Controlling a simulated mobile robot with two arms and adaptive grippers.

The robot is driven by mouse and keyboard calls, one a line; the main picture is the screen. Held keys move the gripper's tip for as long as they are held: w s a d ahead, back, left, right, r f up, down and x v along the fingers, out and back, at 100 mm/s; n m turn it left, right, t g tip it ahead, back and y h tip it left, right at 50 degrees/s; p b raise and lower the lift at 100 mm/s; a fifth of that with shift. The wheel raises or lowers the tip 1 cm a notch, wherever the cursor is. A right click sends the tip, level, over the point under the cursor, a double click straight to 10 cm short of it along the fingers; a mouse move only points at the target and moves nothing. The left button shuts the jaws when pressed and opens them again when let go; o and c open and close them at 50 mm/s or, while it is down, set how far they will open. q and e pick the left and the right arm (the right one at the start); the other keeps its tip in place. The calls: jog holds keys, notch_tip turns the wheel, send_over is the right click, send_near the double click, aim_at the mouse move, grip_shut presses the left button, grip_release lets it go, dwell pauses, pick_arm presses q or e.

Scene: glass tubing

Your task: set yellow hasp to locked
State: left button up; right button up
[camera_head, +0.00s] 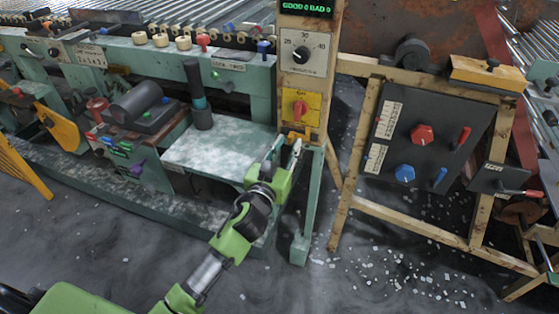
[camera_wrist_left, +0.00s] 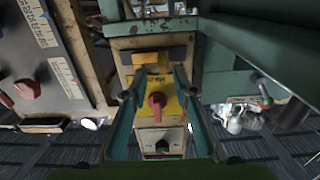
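The yellow hasp (camera_head: 297,134) is a small orange-yellow piece at the lower edge of a yellow plate (camera_head: 300,107) with a red knob (camera_head: 300,110), low on the cream post. In the left wrist view, which is upside down, the hasp (camera_wrist_left: 152,60) shows above the plate and red knob (camera_wrist_left: 155,104). My left gripper (camera_head: 284,150) is in front of and just below the hasp. Its fingers (camera_wrist_left: 152,85) are apart, with the hasp seen between them and nothing held. Contact with the hasp cannot be told. My right gripper is not in view.
A black dial (camera_head: 302,54) sits higher on the post. A green bench with a pale plate (camera_head: 215,148) is left of it. A dark panel (camera_head: 420,135) with red and blue knobs stands right in a wooden frame. Glass bits litter the floor.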

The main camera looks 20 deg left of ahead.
pick_arm(q)
jog(key=s, duration=0.9)
jog(key=shift+s+a, duration=0.1)
